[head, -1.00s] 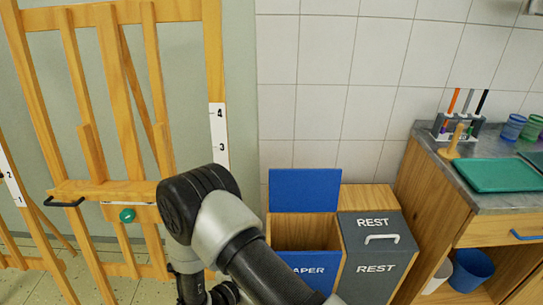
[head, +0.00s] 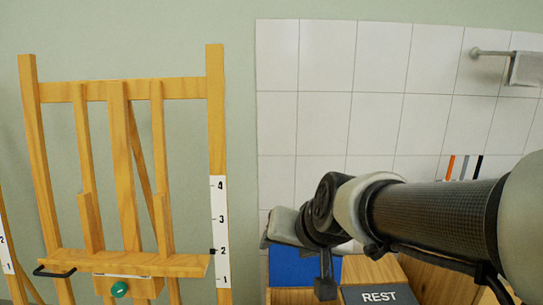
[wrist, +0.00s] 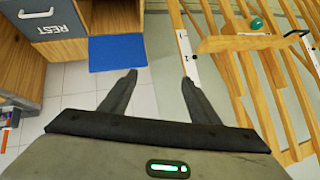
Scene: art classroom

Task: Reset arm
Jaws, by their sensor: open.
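My gripper (wrist: 159,78) shows in the wrist view with its two dark fingers spread wide apart and nothing between them.
A wooden easel (head: 122,91) with a green knob (head: 119,289) stands at the left. Below my arm are a blue lid (head: 290,270) and a grey REST bin (head: 378,296). A towel (head: 527,68) hangs on the tiled wall (head: 330,70).

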